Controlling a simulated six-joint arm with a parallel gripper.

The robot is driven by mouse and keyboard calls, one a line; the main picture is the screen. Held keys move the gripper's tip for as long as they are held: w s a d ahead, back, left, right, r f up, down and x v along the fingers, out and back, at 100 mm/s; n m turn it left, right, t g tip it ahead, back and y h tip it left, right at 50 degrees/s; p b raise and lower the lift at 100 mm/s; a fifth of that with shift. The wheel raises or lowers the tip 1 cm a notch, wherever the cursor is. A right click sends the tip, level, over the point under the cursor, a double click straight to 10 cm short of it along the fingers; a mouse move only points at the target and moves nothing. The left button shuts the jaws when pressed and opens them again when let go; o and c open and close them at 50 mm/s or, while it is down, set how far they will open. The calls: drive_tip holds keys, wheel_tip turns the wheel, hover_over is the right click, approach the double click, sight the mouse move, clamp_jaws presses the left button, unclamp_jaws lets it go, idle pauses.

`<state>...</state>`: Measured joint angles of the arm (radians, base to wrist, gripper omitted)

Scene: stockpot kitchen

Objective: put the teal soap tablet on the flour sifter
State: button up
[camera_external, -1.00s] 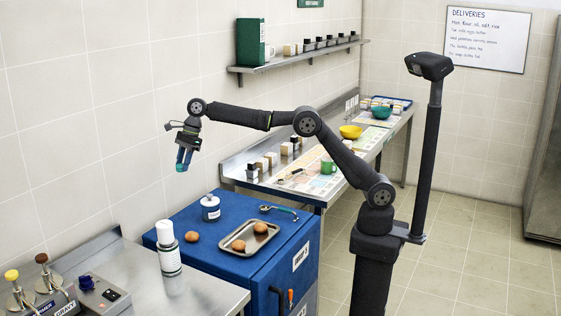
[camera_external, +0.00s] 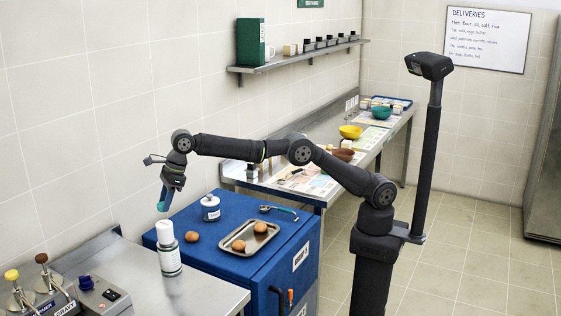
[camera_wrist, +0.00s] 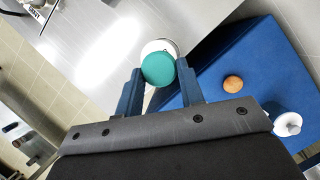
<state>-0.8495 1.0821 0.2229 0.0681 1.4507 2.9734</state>
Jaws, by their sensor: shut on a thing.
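My gripper (camera_external: 165,193) points down, shut on the teal soap tablet (camera_wrist: 158,68), a round disc between two blue fingertips in the wrist view. In the external view the tablet (camera_external: 162,206) shows as a small teal spot at the fingertips.
A lidded canister with a knob (camera_external: 210,208), a loose egg (camera_external: 192,237), a tray (camera_external: 234,246) with two eggs and a teal-handled scoop (camera_external: 280,211) are on the blue cabinet (camera_external: 258,270). Dispensers with yellow and brown knobs (camera_external: 41,259) stand at lower left.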

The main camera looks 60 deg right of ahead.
sight(167, 223)
drive_tip(key=shift+s+a+f, duration=0.15)
drive_tip(key=shift+a+f, duration=0.15)
drive_tip(key=shift+a, duration=0.15)
drive_tip(key=shift+f, duration=1.95)
drive_tip(key=shift+f, duration=0.15)
drive_tip(key=o, duration=1)
drive_tip(key=v, duration=1.2)
drive_tip(key=shift+s, duration=0.1)
